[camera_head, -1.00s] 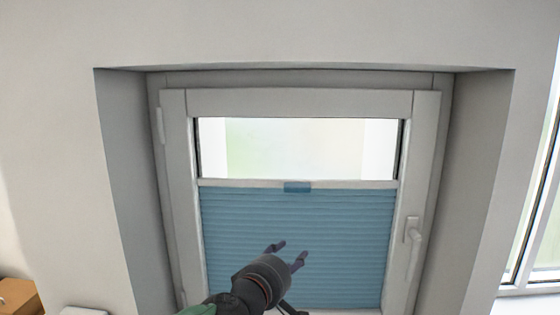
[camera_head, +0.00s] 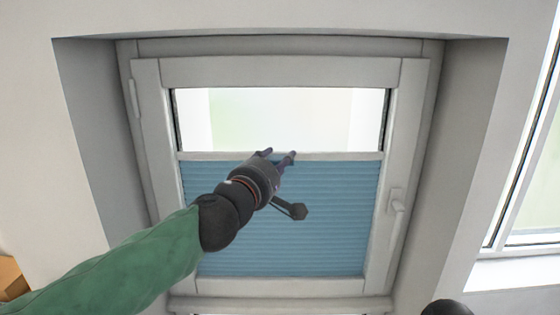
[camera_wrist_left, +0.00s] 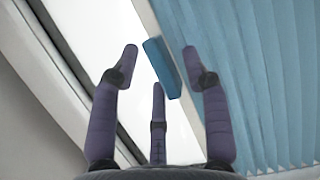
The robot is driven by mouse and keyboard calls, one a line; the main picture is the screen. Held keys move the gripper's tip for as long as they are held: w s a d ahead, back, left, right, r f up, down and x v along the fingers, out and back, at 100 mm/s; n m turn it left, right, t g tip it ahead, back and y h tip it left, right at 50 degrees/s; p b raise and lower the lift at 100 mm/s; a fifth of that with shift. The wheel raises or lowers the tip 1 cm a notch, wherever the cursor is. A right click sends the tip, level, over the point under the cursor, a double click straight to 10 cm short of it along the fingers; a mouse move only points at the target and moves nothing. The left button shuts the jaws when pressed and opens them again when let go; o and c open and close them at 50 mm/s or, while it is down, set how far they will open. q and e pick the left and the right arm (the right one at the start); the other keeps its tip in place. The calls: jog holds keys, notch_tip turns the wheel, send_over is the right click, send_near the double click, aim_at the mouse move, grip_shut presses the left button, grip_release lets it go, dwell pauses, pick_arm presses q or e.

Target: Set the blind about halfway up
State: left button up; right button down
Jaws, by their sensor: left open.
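The blue pleated blind (camera_head: 330,215) covers the lower part of the window, with its white top rail (camera_head: 340,156) about a third of the way down the glass. My left gripper (camera_head: 280,155) is at the middle of that rail in the head view and covers the blue handle there. In the left wrist view, the blue handle (camera_wrist_left: 162,67) lies between the fingertips of my open left gripper (camera_wrist_left: 160,62). The blind (camera_wrist_left: 255,60) fills the right of that view. Whether the fingers touch the handle cannot be told. My right gripper is not identifiable.
The white window frame (camera_head: 280,72) sits in a deep wall recess. A window handle (camera_head: 396,203) is on its right side. A second window (camera_head: 535,170) is at the far right. A brown box (camera_head: 12,275) shows at the lower left.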

pick_arm(q)
jog(key=shift+x, duration=0.85)
grip_shut()
notch_tip(320, 180, down, 13)
jog(key=b, duration=1.2)
jog(key=shift+f, duration=0.2)
grip_release()
